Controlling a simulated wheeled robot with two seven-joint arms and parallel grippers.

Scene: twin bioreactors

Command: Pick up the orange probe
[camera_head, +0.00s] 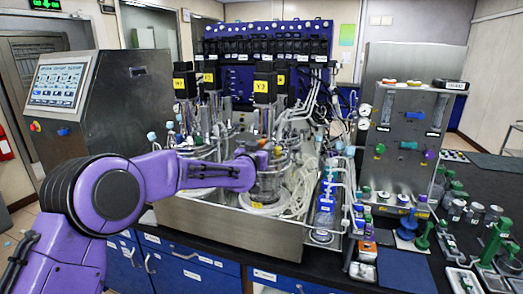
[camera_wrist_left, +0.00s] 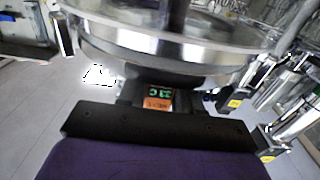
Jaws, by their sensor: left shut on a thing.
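My left arm reaches in from the left in the head view. Its gripper (camera_head: 257,158) is at the front of the right-hand glass vessel (camera_head: 270,185), just below the metal head plate. In the left wrist view the dark jaws (camera_wrist_left: 158,96) are shut around a small block with an orange face and a green readout, which I take to be the orange probe (camera_wrist_left: 158,104). The block sits close under the shiny round metal rim (camera_wrist_left: 170,50). The probe's lower part is hidden. My right gripper is not in view.
The vessels stand in a steel tray (camera_head: 225,228) with coiled clear tubing around them. A control console (camera_head: 110,105) stands at the left. A steel gas panel (camera_head: 405,130) and a dark bench with green stands (camera_head: 492,243) are at the right. The floor in front-left is clear.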

